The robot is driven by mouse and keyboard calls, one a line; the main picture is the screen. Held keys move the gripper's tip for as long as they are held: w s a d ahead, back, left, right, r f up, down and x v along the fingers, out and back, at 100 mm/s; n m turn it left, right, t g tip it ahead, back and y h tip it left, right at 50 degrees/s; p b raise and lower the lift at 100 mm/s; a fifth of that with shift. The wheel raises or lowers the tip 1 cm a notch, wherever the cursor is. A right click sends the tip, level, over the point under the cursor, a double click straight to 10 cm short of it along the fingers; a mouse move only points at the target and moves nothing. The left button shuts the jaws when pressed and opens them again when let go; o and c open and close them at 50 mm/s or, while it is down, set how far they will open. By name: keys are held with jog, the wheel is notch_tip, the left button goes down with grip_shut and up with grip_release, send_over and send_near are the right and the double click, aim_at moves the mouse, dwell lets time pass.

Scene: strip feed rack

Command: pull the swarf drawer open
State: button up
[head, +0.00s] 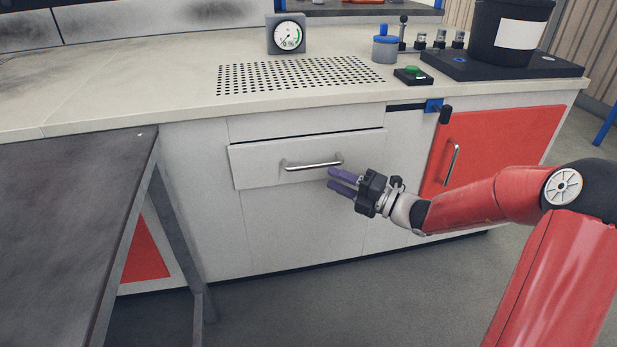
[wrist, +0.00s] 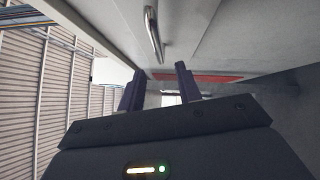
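The swarf drawer (head: 258,163) is a white front in the bench cabinet, appearing to stand slightly proud of it. Its horizontal metal bar handle (head: 312,166) also shows in the wrist view (wrist: 153,35). My gripper (head: 329,177) has two purple fingers, held apart with nothing between them. In the head view the fingertips are just below the handle's right end. In the wrist view my gripper (wrist: 156,78) shows both fingers spread, with the handle beyond the tips. The fingers do not appear to touch the handle.
A dark table (head: 70,205) stands at the left, near the drawer's left side. A red cabinet door (head: 500,145) with its own handle is at the right. Floor below is clear.

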aim_at(314, 164)
jog(key=shift+m+t, duration=0.4)
jog(key=shift+m, duration=0.2)
jog(key=x, duration=0.3)
jog(key=b+x, duration=0.1)
jog(key=x, duration=0.3)
jog(key=shift+w+a, duration=0.1)
jog(key=shift+w, duration=0.45)
jog(key=shift+c, duration=0.2)
grip_shut()
